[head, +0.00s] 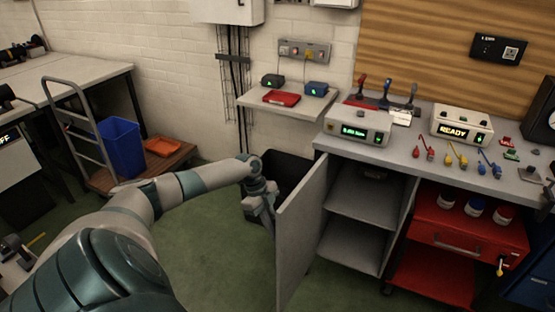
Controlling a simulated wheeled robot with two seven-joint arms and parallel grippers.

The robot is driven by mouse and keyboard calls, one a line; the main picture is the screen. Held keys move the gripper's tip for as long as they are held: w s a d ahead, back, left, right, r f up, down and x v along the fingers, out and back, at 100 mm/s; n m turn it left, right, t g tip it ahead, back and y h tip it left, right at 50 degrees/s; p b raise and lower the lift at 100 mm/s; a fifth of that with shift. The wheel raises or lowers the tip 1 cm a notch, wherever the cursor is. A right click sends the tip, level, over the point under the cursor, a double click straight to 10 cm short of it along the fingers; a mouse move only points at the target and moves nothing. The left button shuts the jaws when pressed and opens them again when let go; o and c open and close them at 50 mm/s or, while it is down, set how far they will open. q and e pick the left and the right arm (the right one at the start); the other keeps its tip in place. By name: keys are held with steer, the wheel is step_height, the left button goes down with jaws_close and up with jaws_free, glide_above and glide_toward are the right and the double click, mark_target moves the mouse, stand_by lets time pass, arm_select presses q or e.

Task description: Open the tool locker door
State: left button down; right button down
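The tool locker (362,208) is the grey cabinet under the right-hand bench. Its grey door (302,232) stands wide open, swung out from the left side of the opening toward me. Inside, grey shelves show and look bare. My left arm reaches in from the left, and my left gripper (263,203) is at the outer face of the door, near its free edge. The fingertips are partly hidden by the door, so I cannot tell whether they touch it or how far apart they are. My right gripper is not clearly visible.
A red tool cart (462,240) stands right of the locker. A black bin (287,172) is behind the door. A trolley with a blue crate (118,146) and an orange tray (163,146) stands at the left. Green floor (222,235) is clear between them.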

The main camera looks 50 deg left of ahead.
arm_select(q)
steer(key=c, duration=1.8)
jaws_free()
steer(key=shift+a+r, duration=0.1)
